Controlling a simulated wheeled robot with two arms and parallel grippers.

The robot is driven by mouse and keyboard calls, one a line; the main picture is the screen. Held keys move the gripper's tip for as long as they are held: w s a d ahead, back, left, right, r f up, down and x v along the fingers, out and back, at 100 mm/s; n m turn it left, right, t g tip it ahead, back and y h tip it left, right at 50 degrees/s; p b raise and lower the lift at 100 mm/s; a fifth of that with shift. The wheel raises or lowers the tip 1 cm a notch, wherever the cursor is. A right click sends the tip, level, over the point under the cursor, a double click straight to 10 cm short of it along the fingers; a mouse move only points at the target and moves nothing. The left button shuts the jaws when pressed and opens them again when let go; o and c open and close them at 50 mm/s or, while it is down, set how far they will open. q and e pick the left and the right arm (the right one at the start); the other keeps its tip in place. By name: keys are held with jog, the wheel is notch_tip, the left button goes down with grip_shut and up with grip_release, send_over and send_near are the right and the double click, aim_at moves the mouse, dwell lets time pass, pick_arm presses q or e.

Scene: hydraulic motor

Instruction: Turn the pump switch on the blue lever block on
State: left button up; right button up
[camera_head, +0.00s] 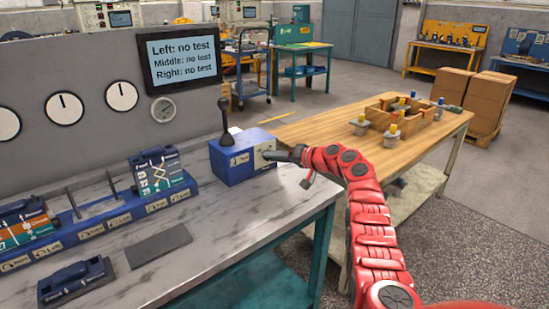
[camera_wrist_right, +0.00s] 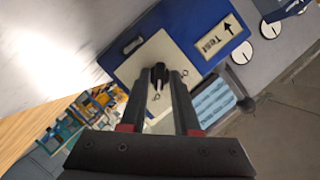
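The blue lever block (camera_head: 228,168) stands on the test bench in the head view, with a black lever (camera_head: 225,118) upright on top. Its pale switch plate (camera_head: 264,153) is on the side facing my right gripper (camera_head: 285,156). In the right wrist view, the black pump switch (camera_wrist_right: 159,70) sits on the pale plate (camera_wrist_right: 152,50). My right gripper (camera_wrist_right: 160,82) is open, its two fingers on either side of the switch near their tips. I cannot tell if they touch it. The switch's setting is unclear. My left gripper is out of view.
The grey bench top (camera_head: 255,207) is clear in front of the block. A blue rail (camera_head: 105,222) with motor modules stands left of it. A screen (camera_head: 183,57) reads "no test" for left, middle and right. A wooden table (camera_head: 345,110) stands to the right.

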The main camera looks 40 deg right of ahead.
jog(key=shift+o, duration=0.8)
jog(key=shift+s, duration=0.1)
jog(key=p+v, duration=0.1)
jog(key=v, duration=1.6)
jog(key=shift+d+r, duration=0.1)
